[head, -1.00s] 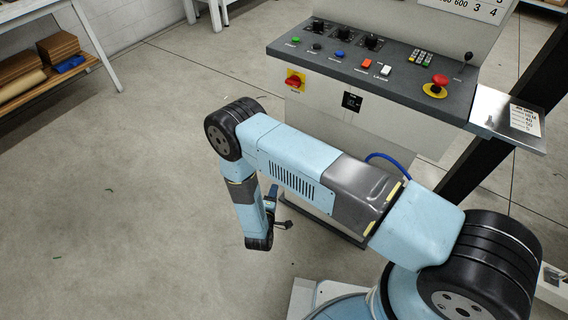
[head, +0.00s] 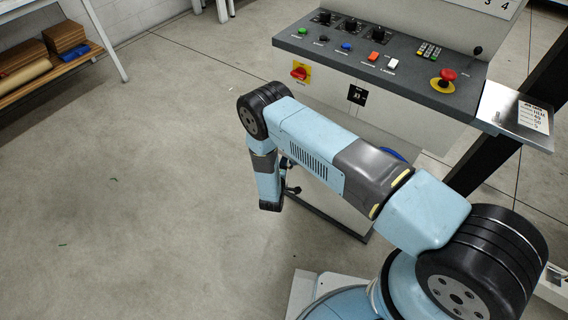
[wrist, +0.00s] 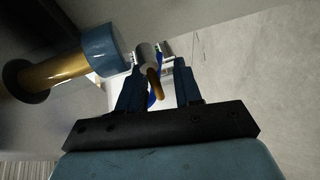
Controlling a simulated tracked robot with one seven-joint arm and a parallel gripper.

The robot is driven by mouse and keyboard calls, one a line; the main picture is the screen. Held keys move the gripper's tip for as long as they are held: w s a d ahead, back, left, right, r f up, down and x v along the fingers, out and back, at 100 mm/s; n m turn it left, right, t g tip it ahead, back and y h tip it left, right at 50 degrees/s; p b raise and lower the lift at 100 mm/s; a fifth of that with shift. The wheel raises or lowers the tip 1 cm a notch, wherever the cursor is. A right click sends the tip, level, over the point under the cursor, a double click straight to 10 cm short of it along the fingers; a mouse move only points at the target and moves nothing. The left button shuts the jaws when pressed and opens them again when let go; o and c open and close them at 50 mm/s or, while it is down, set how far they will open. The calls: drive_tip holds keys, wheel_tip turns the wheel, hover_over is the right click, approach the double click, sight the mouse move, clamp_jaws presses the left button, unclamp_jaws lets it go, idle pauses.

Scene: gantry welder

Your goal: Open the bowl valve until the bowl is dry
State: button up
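In the wrist view my gripper (wrist: 157,88) is open, with one dark blue finger on each side. A thin brass-orange lever or stem (wrist: 155,86) shows between the fingers, below a grey rounded fitting (wrist: 146,54). I cannot tell whether a finger touches it. A blue cylindrical body (wrist: 102,47) on a brass pipe (wrist: 55,72) lies to the left. I cannot tell for sure which part is the bowl valve, and any water in the bowl is not visible. In the head view my gripper (head: 291,188) is small and partly hidden behind my arm.
A control console (head: 400,70) with buttons and a red emergency stop (head: 446,76) stands beyond my arm. A steel side shelf (head: 513,113) juts out at its right. A shelf with wood pieces (head: 45,60) is at far left. Open concrete floor (head: 130,220) lies left.

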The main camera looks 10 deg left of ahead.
drive_tip(key=shift+w+f, duration=0.1)
drive_tip(key=shift+w, duration=0.3)
